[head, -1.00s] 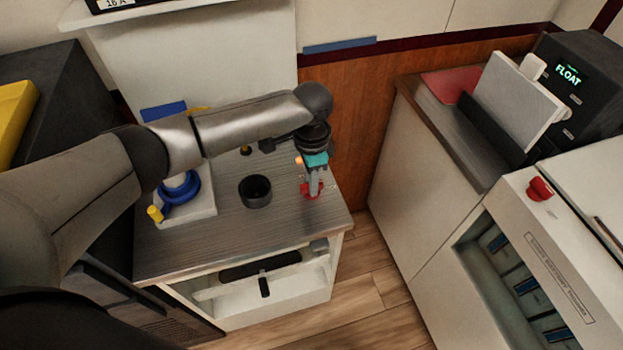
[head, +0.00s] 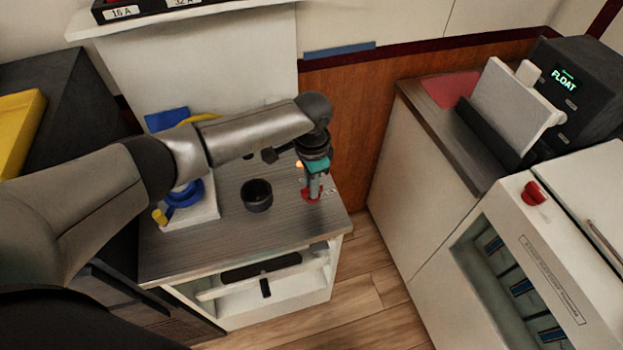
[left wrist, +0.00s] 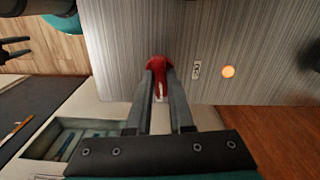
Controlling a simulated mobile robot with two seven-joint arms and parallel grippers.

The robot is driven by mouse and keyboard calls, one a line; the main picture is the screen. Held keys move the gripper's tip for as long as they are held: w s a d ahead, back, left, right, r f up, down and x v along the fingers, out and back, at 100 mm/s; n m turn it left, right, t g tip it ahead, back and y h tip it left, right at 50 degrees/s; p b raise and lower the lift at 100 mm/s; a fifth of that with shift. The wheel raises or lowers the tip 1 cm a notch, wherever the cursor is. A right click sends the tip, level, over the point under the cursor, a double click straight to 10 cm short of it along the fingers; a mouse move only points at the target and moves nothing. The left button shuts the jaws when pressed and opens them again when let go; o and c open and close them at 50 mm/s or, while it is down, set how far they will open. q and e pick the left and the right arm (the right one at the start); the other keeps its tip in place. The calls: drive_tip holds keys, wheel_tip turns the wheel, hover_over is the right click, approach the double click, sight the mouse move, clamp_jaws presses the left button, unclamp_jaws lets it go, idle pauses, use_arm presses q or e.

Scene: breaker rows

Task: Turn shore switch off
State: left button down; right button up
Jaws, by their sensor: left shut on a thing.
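A red rotary switch (head: 312,196) sits on the grey worktop (head: 225,235) near its right edge. My left gripper (head: 314,188) points down onto it, with its fingers closed on the red handle. The left wrist view shows the red handle (left wrist: 157,66) between the two grey fingertips of that gripper (left wrist: 159,85), which hide part of it. The lamp also shows in the head view (head: 299,164).
A black round cup-like part (head: 257,196) and a blue ring-shaped fitting (head: 184,193) stand left of the switch. Another red knob (head: 534,193) is on the white cabinet at right. A dark forked shape (left wrist: 15,46) at the wrist view's edge is unclear.

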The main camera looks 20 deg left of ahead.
use_arm(q)
drive_tip(key=n+p, duration=0.5)
drive_tip(key=p, duration=0.1)
drive_tip(key=shift+r, duration=0.2)
drive_tip(key=shift+d+n+p, duration=0.1)
drive_tip(key=shift+n+p, duration=0.7)
drive_tip(key=shift+n, duration=0.3)
drive_tip(key=n+p, duration=0.2)
drive_tip(key=n, duration=0.2)
drive_tip(key=shift+f+n+p, duration=0.1)
drive_tip(key=shift+n+p, duration=0.2)
drive_tip(key=shift+p, duration=0.05)
drive_tip(key=n+p, duration=0.1)
drive_tip(key=n, duration=0.3)
drive_tip(key=shift+n+p, duration=0.3)
drive_tip(key=c, duration=0.8)
unclamp_jaws()
